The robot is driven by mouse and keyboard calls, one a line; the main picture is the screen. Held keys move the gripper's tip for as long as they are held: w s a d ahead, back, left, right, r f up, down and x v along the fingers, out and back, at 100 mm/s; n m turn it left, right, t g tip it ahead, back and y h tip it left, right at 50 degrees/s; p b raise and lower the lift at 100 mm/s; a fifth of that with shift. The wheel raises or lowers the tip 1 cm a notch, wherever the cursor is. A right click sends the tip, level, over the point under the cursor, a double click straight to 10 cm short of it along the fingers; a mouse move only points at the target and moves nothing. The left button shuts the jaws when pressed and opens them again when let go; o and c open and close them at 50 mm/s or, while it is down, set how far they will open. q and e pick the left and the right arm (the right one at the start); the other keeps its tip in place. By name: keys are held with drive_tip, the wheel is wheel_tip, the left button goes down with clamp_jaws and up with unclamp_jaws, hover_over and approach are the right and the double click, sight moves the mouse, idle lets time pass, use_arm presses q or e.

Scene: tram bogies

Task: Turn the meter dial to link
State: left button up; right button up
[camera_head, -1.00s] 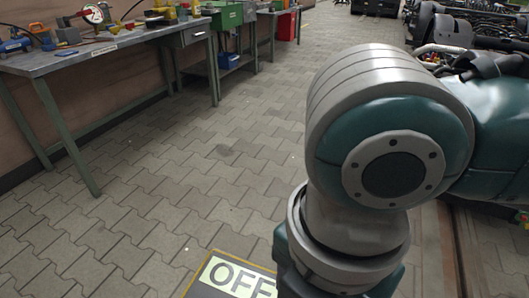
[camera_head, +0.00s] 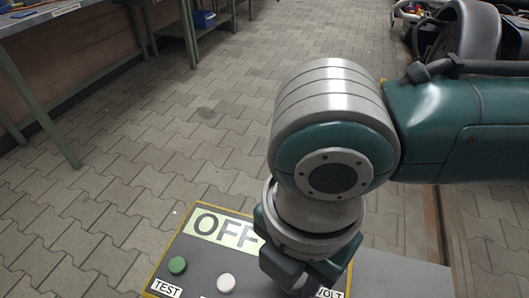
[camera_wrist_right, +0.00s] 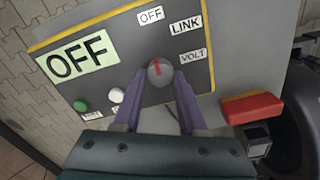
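The meter panel (camera_wrist_right: 112,42) is dark grey with a yellow edge, and its display reads OFF. The meter dial (camera_wrist_right: 159,74) is a round grey knob with a red pointer aimed up at the small OFF label. The LINK label (camera_wrist_right: 187,25) lies up and right of the dial, with VOLT below it. My right gripper (camera_wrist_right: 160,77) has one purple finger on each side of the dial; I cannot tell whether they press on it. In the head view the panel (camera_head: 203,265) is partly covered by my right arm, which hides the dial. My left gripper is out of view.
A red block (camera_wrist_right: 252,108) stands right of the panel. A workbench (camera_head: 45,18) is at the far left; the paved floor between is clear.

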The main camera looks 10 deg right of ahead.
clamp_jaws()
drive_tip(key=shift+r+m+p, duration=0.25)
drive_tip(key=shift+m+p, duration=0.35)
drive_tip(key=shift+p, duration=0.35)
drive_tip(key=m+p, duration=0.5)
drive_tip(key=m, duration=0.1)
drive_tip(key=shift+f+p, duration=0.1)
drive_tip(key=shift+p, duration=0.2)
drive_tip(key=shift+w+m+p, duration=0.1)
drive_tip(key=shift+m+p, duration=0.35)
drive_tip(key=shift+m, duration=0.35)
drive_tip(key=shift+f, duration=0.15)
